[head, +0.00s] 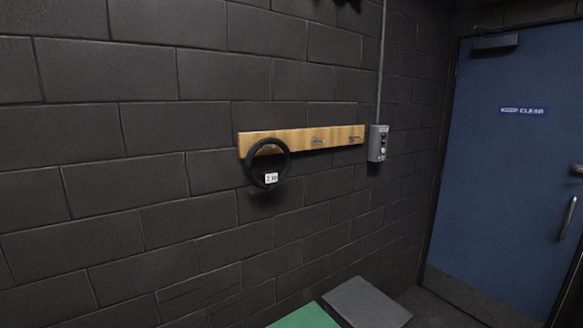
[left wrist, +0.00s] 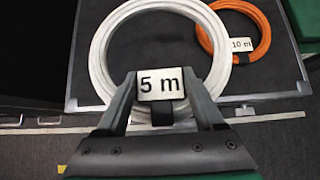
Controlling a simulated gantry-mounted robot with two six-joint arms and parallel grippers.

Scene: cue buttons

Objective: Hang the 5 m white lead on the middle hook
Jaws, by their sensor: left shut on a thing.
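In the left wrist view my left gripper (left wrist: 160,97) is shut on the white lead (left wrist: 99,60) at its "5 m" tag (left wrist: 160,84). The coil is a round ring over a dark-lined case; I cannot tell whether it still touches the lining. In the head view a wooden hook board (head: 300,140) is on the dark block wall. Its middle hook (head: 317,141) is bare. A black coil (head: 286,160), with a small white tag, hangs at the board's left end. The right hook (head: 353,138) looks empty. Neither gripper shows in the head view.
An orange coil (left wrist: 205,40) tagged "10 m" lies beside the white one, in the dark case (left wrist: 85,75) with a metal edge. A grey control box (head: 378,143) is on the wall just right of the board. A blue door (head: 510,180) stands at right.

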